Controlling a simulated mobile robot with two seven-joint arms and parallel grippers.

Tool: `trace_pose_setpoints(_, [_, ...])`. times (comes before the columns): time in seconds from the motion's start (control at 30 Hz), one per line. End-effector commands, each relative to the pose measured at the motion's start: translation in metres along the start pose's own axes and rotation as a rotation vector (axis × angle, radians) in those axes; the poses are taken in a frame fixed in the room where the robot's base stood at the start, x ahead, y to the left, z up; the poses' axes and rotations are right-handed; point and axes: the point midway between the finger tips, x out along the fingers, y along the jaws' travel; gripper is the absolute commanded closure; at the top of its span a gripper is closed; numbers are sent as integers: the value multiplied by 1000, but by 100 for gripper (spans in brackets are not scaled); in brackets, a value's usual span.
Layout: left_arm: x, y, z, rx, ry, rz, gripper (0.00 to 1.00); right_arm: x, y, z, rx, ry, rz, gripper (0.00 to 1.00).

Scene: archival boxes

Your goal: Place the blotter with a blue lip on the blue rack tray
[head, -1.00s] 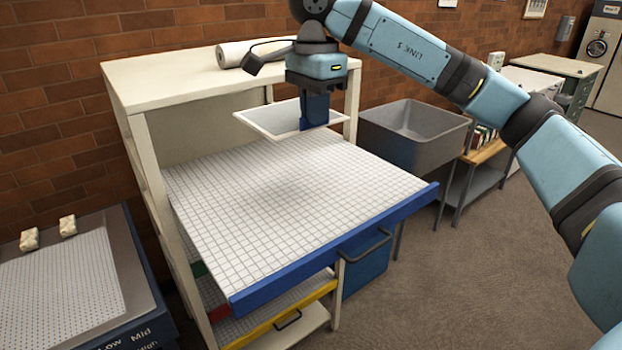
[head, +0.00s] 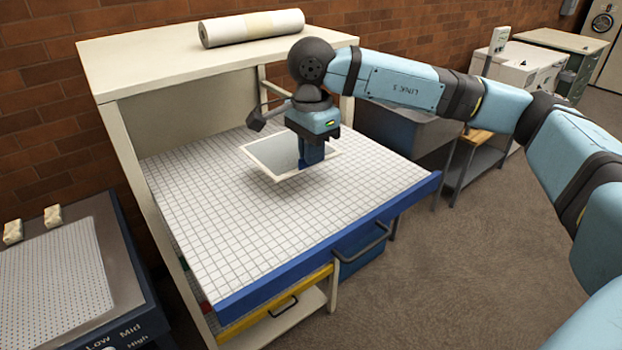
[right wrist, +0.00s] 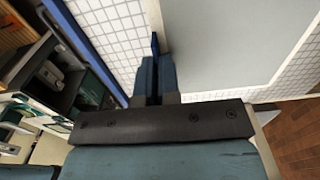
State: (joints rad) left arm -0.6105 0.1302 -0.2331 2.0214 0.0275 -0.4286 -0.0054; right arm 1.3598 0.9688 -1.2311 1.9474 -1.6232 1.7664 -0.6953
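The blotter (head: 272,152) is a flat grey sheet with a white border. In the head view it is over the middle-right part of the blue rack tray, low above or on its white grid; I cannot tell if it touches. The blue rack tray (head: 330,246) is pulled out of the rack and has a blue front edge with a handle. My right gripper (head: 312,154) is shut on the blotter's right edge. In the right wrist view its blue fingers (right wrist: 156,75) close at the edge of the blotter (right wrist: 225,45), where a small blue lip (right wrist: 155,43) shows. My left gripper is not visible.
A yellow-fronted tray (head: 275,305) lies below. A white roll (head: 250,27) rests on the rack top (head: 170,60), above the tray's back. A grey bin (head: 400,130) stands right of the rack. A dotted-top unit (head: 60,275) stands at left. The tray's front grid is bare.

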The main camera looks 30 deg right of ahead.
Motion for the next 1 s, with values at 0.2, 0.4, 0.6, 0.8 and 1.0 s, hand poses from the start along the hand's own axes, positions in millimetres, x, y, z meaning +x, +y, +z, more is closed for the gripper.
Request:
trace_pose_setpoints(0.2, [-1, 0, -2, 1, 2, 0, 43, 26, 0, 0, 0, 0, -1, 100])
trace_pose_setpoints(0.4, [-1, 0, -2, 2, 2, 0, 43, 45, 0, 0, 0, 0, 1, 100])
trace_pose_setpoints(0.6, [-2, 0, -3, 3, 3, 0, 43, 69, 0, 0, 0, -1, -1, 100])
trace_pose_setpoints(0.8, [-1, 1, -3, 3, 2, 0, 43, 70, 0, 0, 0, -1, -2, 100])
trace_pose_setpoints(1.0, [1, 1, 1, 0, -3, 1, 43, 73, 0, 0, 0, 0, -2, 88])
